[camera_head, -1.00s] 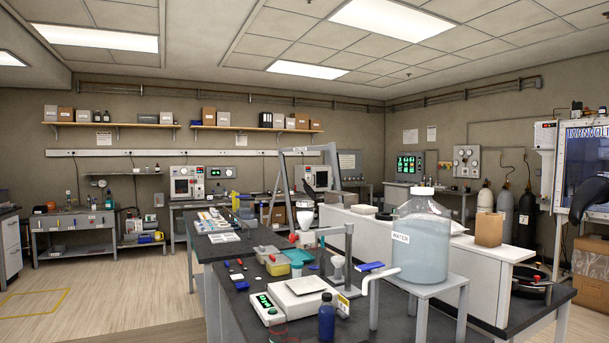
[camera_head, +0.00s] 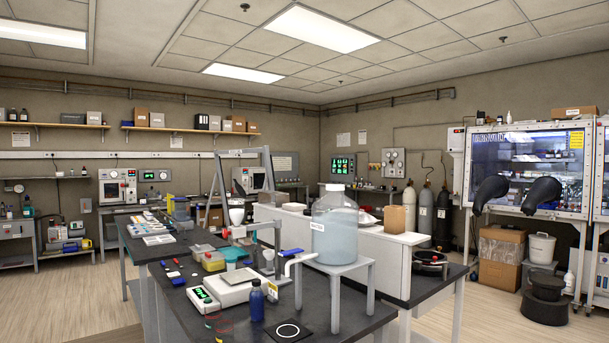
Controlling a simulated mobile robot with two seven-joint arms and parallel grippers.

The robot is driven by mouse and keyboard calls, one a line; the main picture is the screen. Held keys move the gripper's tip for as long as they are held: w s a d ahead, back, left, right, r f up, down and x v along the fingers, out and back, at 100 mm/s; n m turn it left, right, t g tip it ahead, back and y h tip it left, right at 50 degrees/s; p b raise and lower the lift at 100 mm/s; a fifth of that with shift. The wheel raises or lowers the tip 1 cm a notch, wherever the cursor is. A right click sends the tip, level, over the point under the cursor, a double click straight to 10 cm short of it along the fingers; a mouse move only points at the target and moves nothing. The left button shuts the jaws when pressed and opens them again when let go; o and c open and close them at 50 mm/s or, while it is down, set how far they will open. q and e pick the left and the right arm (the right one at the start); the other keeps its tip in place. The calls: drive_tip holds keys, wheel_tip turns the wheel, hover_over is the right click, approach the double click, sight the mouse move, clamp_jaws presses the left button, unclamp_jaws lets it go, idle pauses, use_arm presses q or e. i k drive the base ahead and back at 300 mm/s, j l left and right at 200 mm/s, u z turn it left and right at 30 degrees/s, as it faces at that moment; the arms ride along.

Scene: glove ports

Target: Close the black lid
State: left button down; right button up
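I cannot make out for sure which thing is the black lid. A low round black item (camera_head: 430,260) with a reddish part lies on the dark bench top at the right end of the white bench. Squat round black containers (camera_head: 545,298) stand on the floor under the glove box (camera_head: 530,170); whether their tops are open is too small to tell. Two black gloves (camera_head: 490,192) stick out from the front of the glove box. Neither of my grippers is in view.
The dark lab bench (camera_head: 350,325) is close in front, with a large water bottle (camera_head: 334,228) on a white stand, a scale (camera_head: 222,287) and a blue bottle (camera_head: 257,300). A cardboard box (camera_head: 500,258) and white bucket (camera_head: 541,248) stand at right.

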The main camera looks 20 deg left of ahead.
sight(239, 188)
drive_tip(key=z, duration=1.4)
drive_tip(key=k+j, duration=0.1)
drive_tip(key=j, duration=0.35)
drive_tip(key=k+j+z, duration=0.15)
drive_tip(key=j, duration=0.25)
drive_tip(key=k+j, duration=0.1)
drive_tip(key=j, duration=0.4)
drive_tip(key=k+j, duration=0.15)
drive_tip(key=j, duration=0.35)
drive_tip(key=k+j, duration=0.1)
drive_tip(key=j, duration=0.35)
drive_tip(key=k+j, duration=0.1)
drive_tip(key=j, duration=0.4)
drive_tip(key=k+j, duration=0.1)
drive_tip(key=j, duration=0.4)
drive_tip(key=k+j, duration=0.15)
drive_tip(key=j, duration=0.35)
drive_tip(key=k+j, duration=0.1)
drive_tip(key=j, duration=0.35)
